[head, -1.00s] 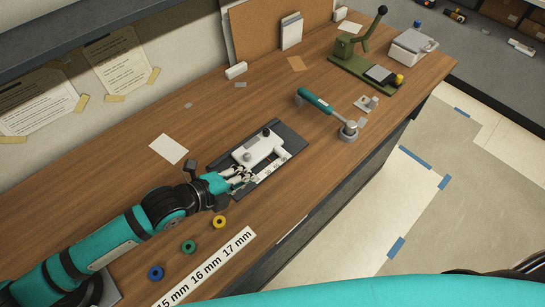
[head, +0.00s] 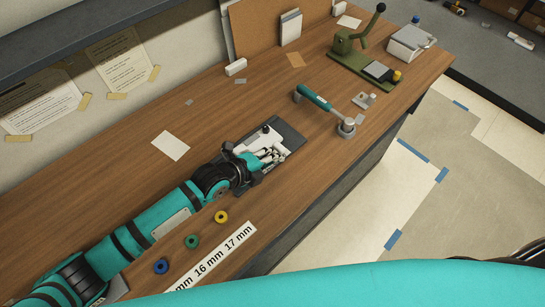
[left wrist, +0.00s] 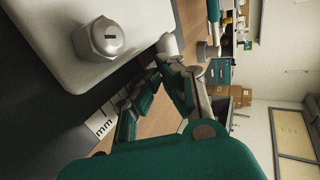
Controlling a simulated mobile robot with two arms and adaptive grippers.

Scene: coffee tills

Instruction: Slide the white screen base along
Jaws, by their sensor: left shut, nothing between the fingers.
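The white screen base (head: 257,138) lies on a dark plate (head: 290,137) on the wooden counter, with a dark knob on its far part. In the left wrist view it is a pale slab (left wrist: 145,22) with a grey hex knob (left wrist: 103,38) on top. My left gripper (head: 279,155) is shut and empty, at the near side of the base in the head view. Its fingers (left wrist: 168,75) are beside the slab's edge in the wrist view; I cannot tell whether they touch it. My wrist hides the near-left part of the base. My right gripper is not in view.
A teal-handled tool (head: 314,98) lies to the right, its end by a metal post (head: 347,128). A green lever press (head: 350,50) stands farther right. Blue, green and yellow rings (head: 192,241) and a millimetre strip (head: 215,262) lie in front. Counter left of the plate is mostly clear.

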